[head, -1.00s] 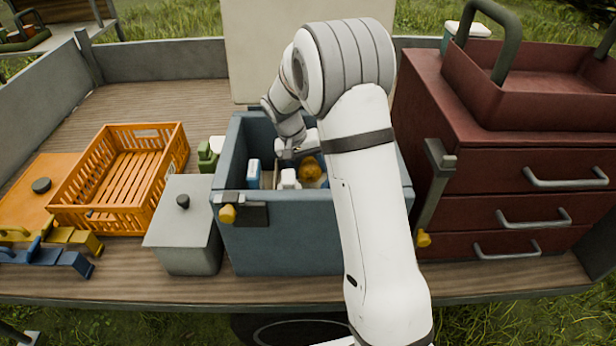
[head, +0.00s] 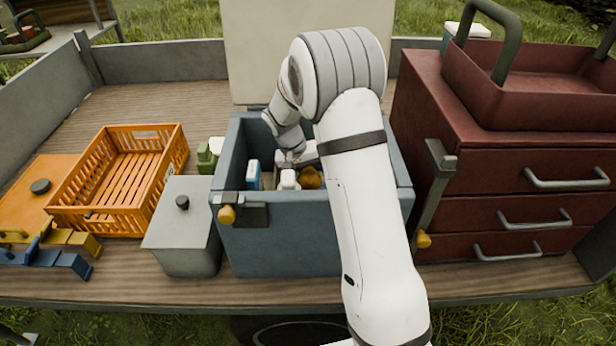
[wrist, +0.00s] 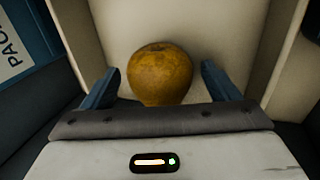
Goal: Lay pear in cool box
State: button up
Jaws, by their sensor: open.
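The brown-gold pear (wrist: 160,74) rests against a pale surface inside the blue cool box (head: 285,245). In the head view the pear (head: 310,178) shows partly, beside my gripper and behind my arm. My gripper (wrist: 160,88) is open, with one blue finger on each side of the pear. Gaps show between the pear and both fingers. In the head view my gripper reaches down into the open box, and its fingertips are hidden there.
An orange crate (head: 68,190) and a grey lidded box (head: 185,255) stand left of the cool box. A red drawer cabinet (head: 470,150) stands close on the right. Inside the cool box, a blue and white pack (head: 253,175) lies near the left wall.

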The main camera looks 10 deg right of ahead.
jog(key=v, duration=1.2)
jog(key=shift+r+p, duration=0.15)
jog(key=shift+p, duration=0.3)
jog(key=shift+r, duration=0.1)
jog(key=s+d+r+y+p, duration=0.1)
jog(key=s+r, duration=0.3)
jog(key=s, duration=0.3)
jog(key=s+d+r+n+t+y+p, duration=0.1)
jog(key=s+r+p, duration=0.1)
jog(key=s+r, duration=0.2)
jog(key=s+d+r+t+p, duration=0.1)
jog(key=s+r, duration=0.3)
jog(key=s, duration=0.6)
jog(key=shift+s+d+r+n+y+p, duration=0.15)
jog(key=shift+s+d+n+y+p, duration=0.15)
jog(key=shift+s+d+y+p, duration=0.1)
jog(key=s+t+p, duration=0.1)
jog(key=s, duration=0.6)
jog(key=shift+s+f+n+y, duration=0.15)
jog(key=shift+f+n+y, duration=0.15)
jog(key=shift+y, duration=0.1)
